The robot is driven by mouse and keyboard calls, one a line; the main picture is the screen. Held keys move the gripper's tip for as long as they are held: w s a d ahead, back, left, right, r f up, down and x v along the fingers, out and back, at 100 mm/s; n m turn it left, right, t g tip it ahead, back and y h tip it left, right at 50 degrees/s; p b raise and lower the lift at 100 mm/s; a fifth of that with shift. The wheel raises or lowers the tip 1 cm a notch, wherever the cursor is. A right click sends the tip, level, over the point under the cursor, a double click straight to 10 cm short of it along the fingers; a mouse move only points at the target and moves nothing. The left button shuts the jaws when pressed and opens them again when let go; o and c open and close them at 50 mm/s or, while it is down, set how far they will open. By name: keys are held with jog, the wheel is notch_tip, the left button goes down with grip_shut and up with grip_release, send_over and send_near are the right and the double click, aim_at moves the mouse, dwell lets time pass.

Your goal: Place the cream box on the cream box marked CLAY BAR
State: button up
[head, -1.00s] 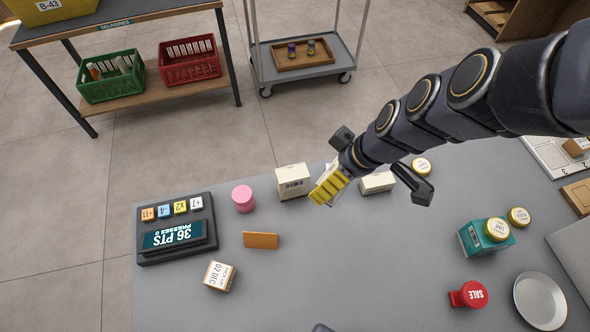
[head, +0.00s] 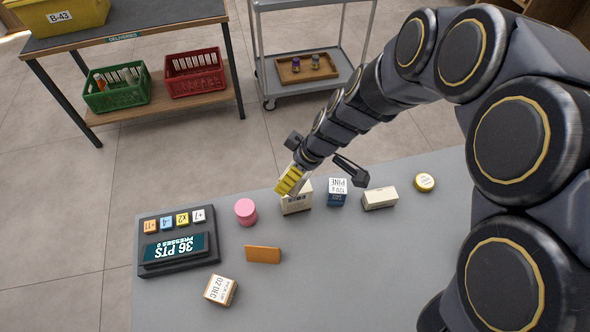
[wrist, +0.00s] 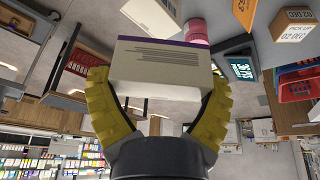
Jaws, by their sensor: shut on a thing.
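My gripper (head: 290,180) is shut on a cream box (wrist: 160,72) with a purple edge and lines of small print. In the wrist view it sits between the yellow fingers; in the head view the gripper mostly hides it. A second cream box (head: 297,203) stands on the counter just below the gripper in the picture. It also shows beyond the held box in the wrist view (wrist: 153,14). I cannot tell whether the two touch. A lower cream box (head: 380,199) lies further right. I cannot read CLAY BAR on either.
A blue box marked PINE (head: 338,194) stands close right of the second cream box. A pink cylinder (head: 245,212) is to its left. An orange block (head: 262,255), a small date box (head: 220,291) and a points console (head: 177,248) stand nearer. The counter's middle is clear.

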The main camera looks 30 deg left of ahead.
jog(key=shift+w+a+f, duration=0.3)
jog(key=shift+a+f, duration=0.05)
jog(key=shift+f, duration=0.2)
jog(key=shift+w+a+f, duration=0.3)
jog(key=shift+f, duration=1.75)
jog(key=shift+f, duration=0.15)
jog(key=o, duration=0.9)
jog(key=v, duration=1.2)
jog(key=shift+w, duration=0.1)
